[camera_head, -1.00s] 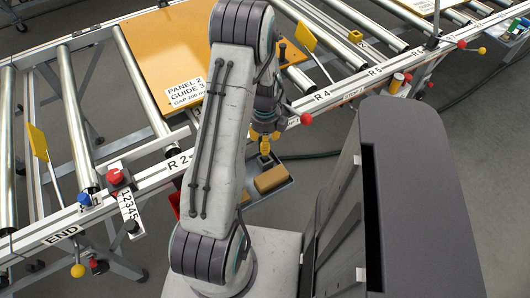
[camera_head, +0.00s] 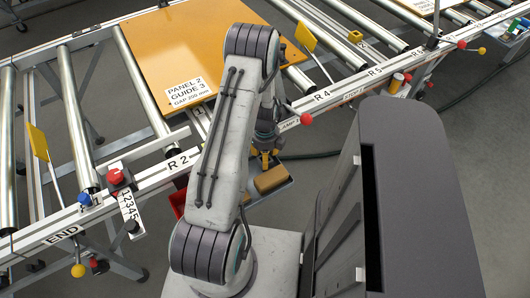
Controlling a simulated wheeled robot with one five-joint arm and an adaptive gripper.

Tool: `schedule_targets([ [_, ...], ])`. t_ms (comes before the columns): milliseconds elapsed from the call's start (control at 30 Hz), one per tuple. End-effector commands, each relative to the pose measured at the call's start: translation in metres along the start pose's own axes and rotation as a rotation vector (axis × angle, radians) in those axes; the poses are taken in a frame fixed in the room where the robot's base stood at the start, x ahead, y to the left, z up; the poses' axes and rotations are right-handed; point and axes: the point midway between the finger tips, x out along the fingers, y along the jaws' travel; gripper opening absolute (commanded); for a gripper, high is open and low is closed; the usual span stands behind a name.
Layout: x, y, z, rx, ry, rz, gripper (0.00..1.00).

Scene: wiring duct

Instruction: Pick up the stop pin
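My gripper (camera_head: 265,158) points down at the near side of the conveyor, over a small grey tray (camera_head: 262,200). Yellow shows at its end. At this size I cannot tell whether that yellow is the fingers or a pin between them. I cannot make out the stop pin for certain. A brown block (camera_head: 271,180) lies in the tray, just below and right of my gripper. My arm covers part of the tray's left side.
An orange panel (camera_head: 170,50) lies on the rollers behind my arm. The front rail (camera_head: 150,180) carries a red button (camera_head: 116,177) and a red-knobbed lever (camera_head: 305,119). A red bin (camera_head: 178,202) is partly hidden by my arm. Yellow flags (camera_head: 305,35) stand along the conveyor.

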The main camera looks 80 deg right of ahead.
Motion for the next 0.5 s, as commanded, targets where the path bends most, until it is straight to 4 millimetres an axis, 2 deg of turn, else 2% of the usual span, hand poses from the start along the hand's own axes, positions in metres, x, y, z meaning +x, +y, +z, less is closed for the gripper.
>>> schedule_targets([
  [267,0.0008,-0.0002,0.0002,0.000,-0.001,-0.001,0.51],
  [500,0.0007,-0.0001,0.0001,0.000,0.000,0.000,0.29],
])
